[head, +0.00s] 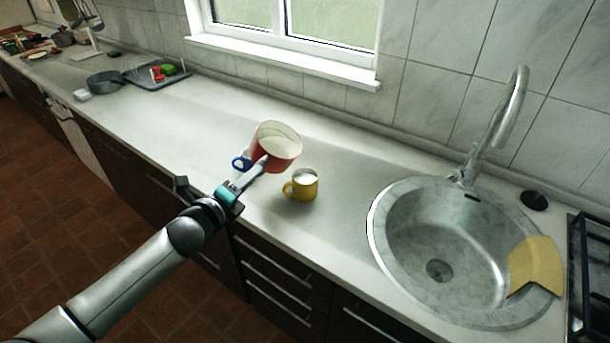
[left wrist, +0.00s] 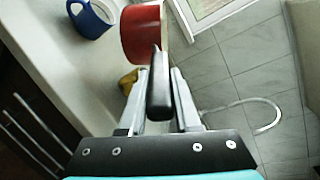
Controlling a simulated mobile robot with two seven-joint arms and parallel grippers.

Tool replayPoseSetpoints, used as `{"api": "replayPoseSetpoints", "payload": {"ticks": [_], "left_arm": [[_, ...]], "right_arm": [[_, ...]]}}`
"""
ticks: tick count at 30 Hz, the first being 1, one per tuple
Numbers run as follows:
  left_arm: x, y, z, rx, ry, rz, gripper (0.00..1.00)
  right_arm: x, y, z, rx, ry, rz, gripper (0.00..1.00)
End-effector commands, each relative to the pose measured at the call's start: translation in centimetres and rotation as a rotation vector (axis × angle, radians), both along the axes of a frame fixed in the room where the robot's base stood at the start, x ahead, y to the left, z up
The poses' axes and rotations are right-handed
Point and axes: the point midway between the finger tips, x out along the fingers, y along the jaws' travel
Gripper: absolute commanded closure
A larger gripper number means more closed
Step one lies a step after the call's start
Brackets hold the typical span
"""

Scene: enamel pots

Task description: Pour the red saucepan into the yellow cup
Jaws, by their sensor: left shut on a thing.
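The red saucepan (head: 285,157) has a cream inside and is held up over the counter, left of and behind the yellow cup in the head view. Its red side (left wrist: 141,35) and dark handle (left wrist: 158,92) show in the left wrist view. My left gripper (head: 250,176) is shut on the handle. The yellow cup (head: 305,189) stands upright on the counter, its handle to the left and its inside pale. In the left wrist view it is mostly hidden, with a bit of yellow (left wrist: 128,80) showing. I cannot tell whether the saucepan holds anything. My right gripper is not in view.
A blue mug (head: 239,162) stands just left of the saucepan, partly hidden in the head view. The sink (head: 400,255) with a tall tap (head: 513,105) and a yellow cloth (head: 536,264) lies right. A grey pan (head: 104,82) and tray (head: 150,80) stand far left; the counter between is clear.

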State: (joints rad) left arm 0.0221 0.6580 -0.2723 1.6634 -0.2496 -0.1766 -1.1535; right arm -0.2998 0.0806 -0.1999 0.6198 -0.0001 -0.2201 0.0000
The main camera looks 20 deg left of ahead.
Motion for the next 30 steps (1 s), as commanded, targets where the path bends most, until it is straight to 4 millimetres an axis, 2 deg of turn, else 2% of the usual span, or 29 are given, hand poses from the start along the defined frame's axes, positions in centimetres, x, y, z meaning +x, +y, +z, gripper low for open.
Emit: {"api": "replayPoseSetpoints", "payload": {"ticks": [1, 30], "left_arm": [[0.15, -0.12, 0.56, 0.005, -0.013, -0.004, 1.0], [0.07, -0.95, 0.81, 0.064, -0.018, -0.003, 1.0]], "right_arm": [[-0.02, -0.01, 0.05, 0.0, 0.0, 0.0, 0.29], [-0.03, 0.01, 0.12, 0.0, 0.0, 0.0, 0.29]]}}
